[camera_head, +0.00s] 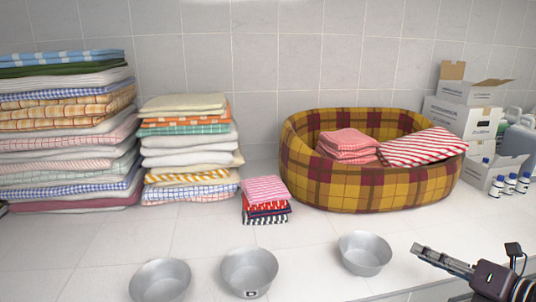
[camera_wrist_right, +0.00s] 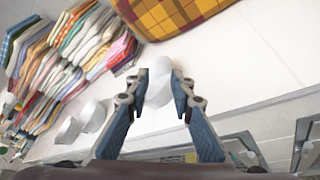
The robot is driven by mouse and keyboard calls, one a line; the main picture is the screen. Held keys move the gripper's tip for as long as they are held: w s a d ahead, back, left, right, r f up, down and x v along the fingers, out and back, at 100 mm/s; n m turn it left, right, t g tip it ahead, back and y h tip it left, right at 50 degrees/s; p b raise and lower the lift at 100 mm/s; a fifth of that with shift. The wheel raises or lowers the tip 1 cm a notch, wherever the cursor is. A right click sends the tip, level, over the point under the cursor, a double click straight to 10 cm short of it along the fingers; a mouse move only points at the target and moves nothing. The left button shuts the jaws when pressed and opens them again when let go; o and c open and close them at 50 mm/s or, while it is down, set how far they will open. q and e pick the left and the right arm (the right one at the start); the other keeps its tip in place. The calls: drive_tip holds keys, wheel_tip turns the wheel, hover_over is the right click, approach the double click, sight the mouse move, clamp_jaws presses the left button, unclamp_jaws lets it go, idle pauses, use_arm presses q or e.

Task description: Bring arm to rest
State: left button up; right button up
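My right gripper (camera_head: 428,256) is at the lower right in the head view, in front of the counter and to the right of the nearest metal bowl. In the right wrist view its two fingers (camera_wrist_right: 160,88) stand apart with nothing gripped. A bowl shows beyond the gap between the fingertips, apart from them. My left gripper and arm are outside both views.
A plaid pet bed (camera_head: 365,190) holds folded red-and-white towels. Tall towel stacks (camera_head: 65,130) stand at left, with a small stack (camera_head: 265,198) near the middle. Metal bowls (camera_head: 365,252) line the counter's front. Cartons (camera_head: 465,117) and small bottles (camera_head: 510,184) are at right.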

drive_tip(key=s+f+m+g+h, duration=0.1)
drive_tip(key=s+f+m+h, duration=0.5)
drive_tip(key=m, duration=0.7)
drive_tip(key=s+f+m+g+h, duration=0.1)
drive_tip(key=s+f+m+h, duration=0.4)
drive_tip(key=f+m, duration=0.65)
drive_tip(key=s+a+f+m+g+y, duration=0.3)
drive_tip(key=s+a+f+g, duration=0.15)
drive_tip(key=s+a, duration=0.45)
drive_tip(key=s+a+f+m+g+y, duration=0.2)
drive_tip(key=s+a+f+g+y, duration=0.3)
drive_tip(key=a, duration=0.7)
drive_tip(key=s+f+h, duration=0.1)
drive_tip(key=s+f, duration=0.1)
drive_tip(key=f, duration=1.2)
drive_tip(key=s+f+h, duration=0.1)
drive_tip(key=s+f, duration=0.1)
drive_tip(key=f, duration=1.2)
drive_tip(key=s+d+f, duration=0.1)
drive_tip(key=s+f, duration=0.6)
drive_tip(key=s, duration=0.1)
drive_tip(key=s+d+f+g, duration=0.1)
drive_tip(key=s+d+f, duration=0.1)
drive_tip(key=s+f, duration=0.5)
drive_tip(key=shift+s+d+f, duration=0.25)
drive_tip(key=shift+s, duration=0.35)
drive_tip(key=shift+g, duration=0.25)
